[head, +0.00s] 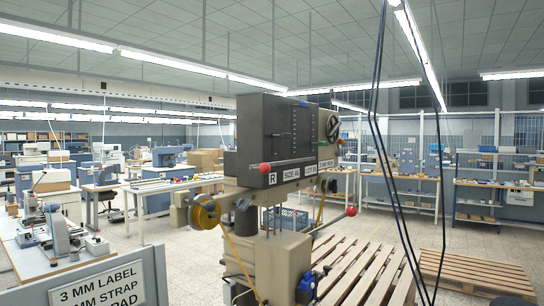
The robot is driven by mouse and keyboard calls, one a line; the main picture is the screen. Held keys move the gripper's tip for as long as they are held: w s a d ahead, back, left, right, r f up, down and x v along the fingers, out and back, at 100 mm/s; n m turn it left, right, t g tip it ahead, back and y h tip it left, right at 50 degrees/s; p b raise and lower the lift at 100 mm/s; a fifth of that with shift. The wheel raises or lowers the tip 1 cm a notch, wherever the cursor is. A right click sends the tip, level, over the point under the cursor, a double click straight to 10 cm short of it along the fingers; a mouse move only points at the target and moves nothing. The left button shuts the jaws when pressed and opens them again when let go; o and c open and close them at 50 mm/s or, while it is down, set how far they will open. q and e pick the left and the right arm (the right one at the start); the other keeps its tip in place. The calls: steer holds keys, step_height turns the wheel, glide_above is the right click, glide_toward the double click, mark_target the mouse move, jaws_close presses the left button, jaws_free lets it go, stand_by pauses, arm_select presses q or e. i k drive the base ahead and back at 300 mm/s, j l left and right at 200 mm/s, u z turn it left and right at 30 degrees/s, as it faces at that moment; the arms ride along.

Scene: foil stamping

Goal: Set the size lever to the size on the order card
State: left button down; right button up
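The foil stamping machine (262,135) stands in the middle of the head view, with a dark grey upper box on a beige body. Along the box's lower edge is a row of white plates, one reading R (272,179) and one that seems to read SIZE 46 (291,174). A red ball knob (265,168) sits at the box's lower left. Another red ball (351,211) ends a rod at the right. Slots with small marks run up the box face. I cannot tell which part is the size lever, nor make out an order card. Neither gripper is in view.
A grey sign (104,287) reading 3 MM LABEL stands at the lower left, near a bench with small machines (62,240). Wooden pallets (365,270) lie behind the machine at right. Dark cables (388,170) hang at right. Open floor shows between the benches.

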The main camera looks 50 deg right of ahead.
mark_target(301, 104)
steer(key=z, duration=1.55)
